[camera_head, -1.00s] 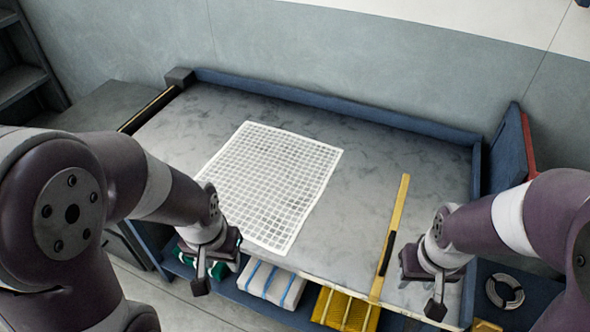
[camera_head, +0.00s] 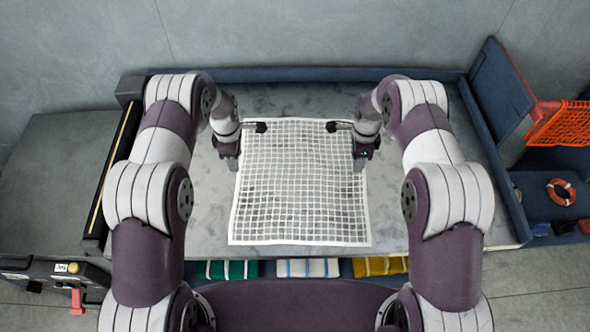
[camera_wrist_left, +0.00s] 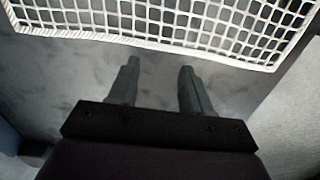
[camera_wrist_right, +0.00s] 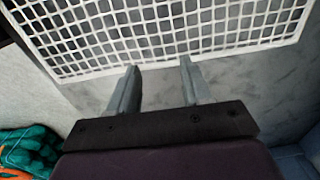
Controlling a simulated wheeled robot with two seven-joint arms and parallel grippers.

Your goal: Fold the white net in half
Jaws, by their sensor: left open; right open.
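The white net (camera_head: 300,190) lies flat and spread out on the grey table, a rough rectangle. My left gripper (camera_head: 232,163) is beside the net's left edge, toward the far end. My right gripper (camera_head: 360,163) is beside the right edge at about the same depth. In the left wrist view, the net (camera_wrist_left: 180,22) crosses the top, and the open, empty fingers (camera_wrist_left: 156,75) point at its edge. In the right wrist view, the net (camera_wrist_right: 170,30) also lies just ahead of the open, empty fingers (camera_wrist_right: 158,75). The arms hide parts of the table.
The table (camera_head: 420,215) has a raised blue rim (camera_head: 300,75) at the back. Green (camera_head: 228,269), blue-striped white (camera_head: 307,267) and yellow (camera_head: 380,265) bundles sit on a shelf below the front edge. An orange net (camera_head: 562,124) hangs at the right, above a ring (camera_head: 561,191).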

